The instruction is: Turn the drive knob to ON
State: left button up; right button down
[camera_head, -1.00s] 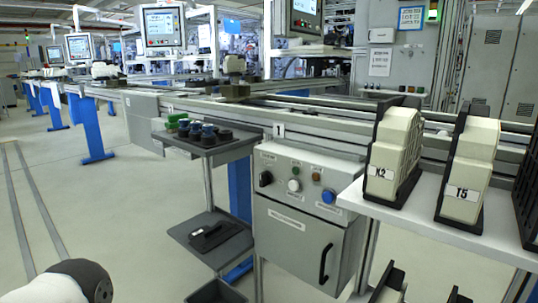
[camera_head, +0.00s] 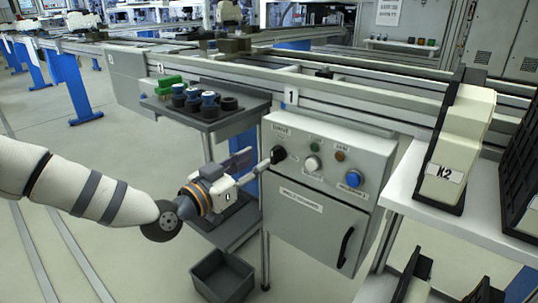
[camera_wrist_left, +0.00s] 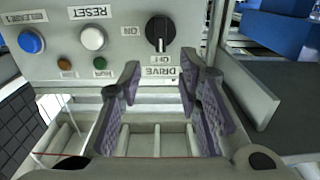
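The drive knob (camera_head: 278,155) is a round black knob at the upper left of the grey control box in the head view. In the left wrist view, the black knob (camera_wrist_left: 159,32) appears at the top centre, beside its DRIVE label, with a pale line along its grip. My left gripper (camera_head: 259,161) is open just in front and to the left of the knob. In the wrist view its two purple-padded fingers (camera_wrist_left: 160,90) stand apart, below the knob, with nothing between them. My right gripper is not in view.
The box also carries a white RESET button (camera_head: 313,163), a blue button (camera_head: 354,179) and small lamps. A white shelf (camera_head: 400,195) with part K2 (camera_head: 458,145) stands right.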

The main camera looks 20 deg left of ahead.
aim_at(273, 151)
pick_arm(q)
jog(key=x, duration=0.6)
jog(key=shift+b, duration=0.3)
grip_shut()
jog(key=shift+a, duration=0.1)
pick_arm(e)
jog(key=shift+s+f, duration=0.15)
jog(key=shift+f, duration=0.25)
